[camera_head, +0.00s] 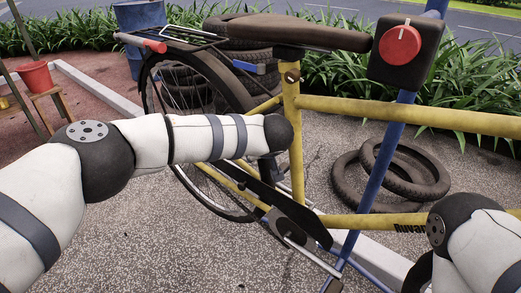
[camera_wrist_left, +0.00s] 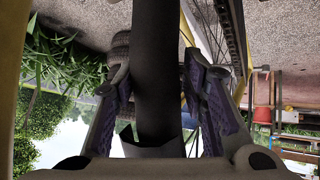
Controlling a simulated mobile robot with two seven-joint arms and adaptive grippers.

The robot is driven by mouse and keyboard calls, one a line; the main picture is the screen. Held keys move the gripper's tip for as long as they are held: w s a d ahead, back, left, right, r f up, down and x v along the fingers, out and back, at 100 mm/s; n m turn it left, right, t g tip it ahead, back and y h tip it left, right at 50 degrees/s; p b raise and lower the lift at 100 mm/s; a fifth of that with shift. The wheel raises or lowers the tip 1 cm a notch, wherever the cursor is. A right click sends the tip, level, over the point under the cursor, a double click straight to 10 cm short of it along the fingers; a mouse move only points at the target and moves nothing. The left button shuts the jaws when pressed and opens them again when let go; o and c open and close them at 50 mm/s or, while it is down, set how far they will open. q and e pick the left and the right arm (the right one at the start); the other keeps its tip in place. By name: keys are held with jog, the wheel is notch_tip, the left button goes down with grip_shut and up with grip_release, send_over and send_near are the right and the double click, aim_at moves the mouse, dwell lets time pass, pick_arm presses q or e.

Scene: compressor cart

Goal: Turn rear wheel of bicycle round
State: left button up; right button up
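The bicycle's rear wheel (camera_head: 160,105), with a black tyre and thin spokes, stands behind my left arm, which crosses in front of it and hides much of it. The yellow frame (camera_head: 295,130) and black crank (camera_head: 300,220) are to its right. In the head view my left gripper is hidden behind its wrist near the seat tube. In the left wrist view my left gripper (camera_wrist_left: 157,78) has its fingers on either side of a dark bar (camera_wrist_left: 155,50); contact is unclear. Wheel spokes (camera_wrist_left: 210,35) show at upper right there. My right gripper is out of view.
The red knob (camera_head: 400,45) sits on a dark box on the blue stand (camera_head: 380,160). The saddle (camera_head: 290,34) is above my left wrist. Loose tyres (camera_head: 395,180) lie on the ground behind. A red bucket (camera_head: 35,76) stands on a stool at left.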

aim_at(265, 163)
pick_arm(q)
grip_shut()
jog(key=shift+t+y, duration=0.4)
jog(key=f, duration=0.1)
jog(key=f+b, duration=0.1)
jog(key=s+d+f, duration=0.1)
jog(key=f, duration=0.1)
jog(key=shift+w+r, duration=0.1)
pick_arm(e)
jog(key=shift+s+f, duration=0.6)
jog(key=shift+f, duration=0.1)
pick_arm(q)
jog(key=o, duration=0.7)
grip_release()
jog(key=shift+c, duration=0.2)
